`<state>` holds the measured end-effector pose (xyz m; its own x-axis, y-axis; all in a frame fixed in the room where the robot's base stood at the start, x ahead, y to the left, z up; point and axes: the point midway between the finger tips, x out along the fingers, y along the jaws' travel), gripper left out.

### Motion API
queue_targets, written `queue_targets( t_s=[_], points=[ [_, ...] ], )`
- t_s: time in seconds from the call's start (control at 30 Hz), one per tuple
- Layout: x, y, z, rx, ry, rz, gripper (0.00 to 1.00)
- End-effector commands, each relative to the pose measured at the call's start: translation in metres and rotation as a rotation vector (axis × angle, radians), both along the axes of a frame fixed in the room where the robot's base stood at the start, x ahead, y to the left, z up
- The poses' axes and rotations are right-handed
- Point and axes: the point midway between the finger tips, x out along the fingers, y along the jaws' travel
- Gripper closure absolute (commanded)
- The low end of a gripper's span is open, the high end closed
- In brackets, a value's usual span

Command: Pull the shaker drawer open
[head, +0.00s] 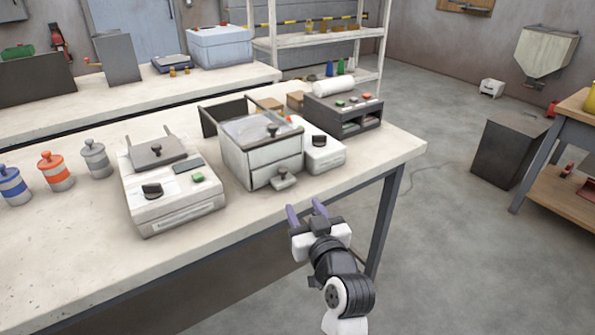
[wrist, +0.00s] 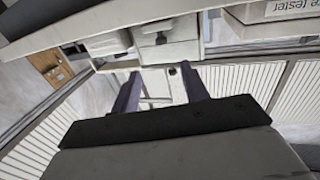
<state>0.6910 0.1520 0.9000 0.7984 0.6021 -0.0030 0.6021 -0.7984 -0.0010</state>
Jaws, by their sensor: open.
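The shaker appears to be the boxy pale grey machine (head: 262,160) on the bench in the head view, with a dark knob on top and a dark-framed panel raised behind it. A small handle (head: 283,181) sticks out low on its front; the drawer looks shut. My gripper (head: 305,208) is open and empty, off the bench's front edge, below and right of the handle and apart from it. Its purple fingers are spread in the wrist view (wrist: 160,92). Whether the pale box fronts beyond them there include the shaker, I cannot tell.
A white tester-like unit (head: 172,190) stands left of the shaker. A smaller white unit (head: 320,152) and a dark grey box (head: 345,118) stand to its right. Colored canisters (head: 56,170) are at far left. The bench edge lies between my gripper and the machines.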

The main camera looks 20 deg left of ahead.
Motion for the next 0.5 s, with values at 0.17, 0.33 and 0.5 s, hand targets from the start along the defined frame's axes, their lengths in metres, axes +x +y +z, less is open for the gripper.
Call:
queue_targets(
  t_s=[0.17, 0.33, 0.5],
  points=[
    [0.021, 0.018, 0.003, 0.000, -0.001, 0.004, 0.55],
    [0.051, 0.040, 0.004, 0.001, 0.000, 0.003, 0.55],
    [0.078, 0.061, 0.004, 0.001, -0.002, 0.003, 0.55]
  ],
)
